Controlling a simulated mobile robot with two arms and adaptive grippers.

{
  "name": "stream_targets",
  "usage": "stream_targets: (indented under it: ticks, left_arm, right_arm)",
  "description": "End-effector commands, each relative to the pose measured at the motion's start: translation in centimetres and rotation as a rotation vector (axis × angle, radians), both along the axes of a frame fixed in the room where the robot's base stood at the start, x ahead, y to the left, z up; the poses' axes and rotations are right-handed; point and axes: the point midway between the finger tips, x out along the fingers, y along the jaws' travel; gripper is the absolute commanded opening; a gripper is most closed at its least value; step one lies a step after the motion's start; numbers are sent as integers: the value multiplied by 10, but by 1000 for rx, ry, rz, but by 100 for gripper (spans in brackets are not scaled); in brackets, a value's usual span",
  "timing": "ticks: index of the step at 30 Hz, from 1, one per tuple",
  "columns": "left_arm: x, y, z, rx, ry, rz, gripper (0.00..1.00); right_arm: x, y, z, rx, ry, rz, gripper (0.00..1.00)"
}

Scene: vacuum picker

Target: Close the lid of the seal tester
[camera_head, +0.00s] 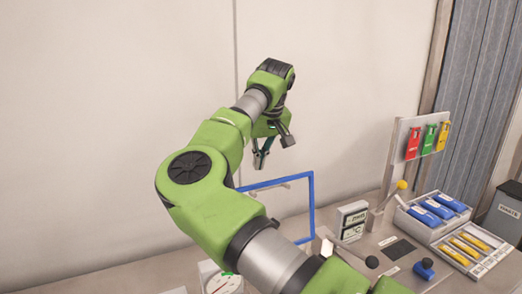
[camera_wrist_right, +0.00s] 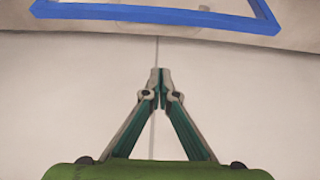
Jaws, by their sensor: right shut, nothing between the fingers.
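The seal tester's lid appears as a blue-edged frame (camera_head: 312,200) standing raised in the head view, with its lower left part hidden behind my right arm. The tester's body is mostly hidden by that arm. My right gripper (camera_head: 261,161) is above and to the left of the frame in the picture, in front of the pale wall. In the right wrist view its fingertips (camera_wrist_right: 159,76) meet, with nothing between them. The blue frame (camera_wrist_right: 155,14) crosses the top of that view, apart from the fingers. My left gripper is not in view.
A dial gauge (camera_head: 222,283) shows at the bottom beside my arm. Right of the frame are a small display box (camera_head: 352,221), a lever with a yellow knob (camera_head: 402,185) and trays with blue and yellow packs (camera_head: 416,229). A rack holds coloured tags (camera_head: 413,142).

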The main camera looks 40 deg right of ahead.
Motion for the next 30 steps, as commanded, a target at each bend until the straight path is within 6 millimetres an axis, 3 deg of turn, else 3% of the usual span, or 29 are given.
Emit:
stream_targets:
  ticks: [6,16,30]
  left_arm:
    - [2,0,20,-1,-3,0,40]
    - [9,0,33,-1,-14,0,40]
    - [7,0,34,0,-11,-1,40]
  right_arm:
    - [13,-5,-41,-1,3,-1,0]
    - [-18,6,-40,-1,0,-1,0]
    - [-24,7,-41,-1,0,1,0]
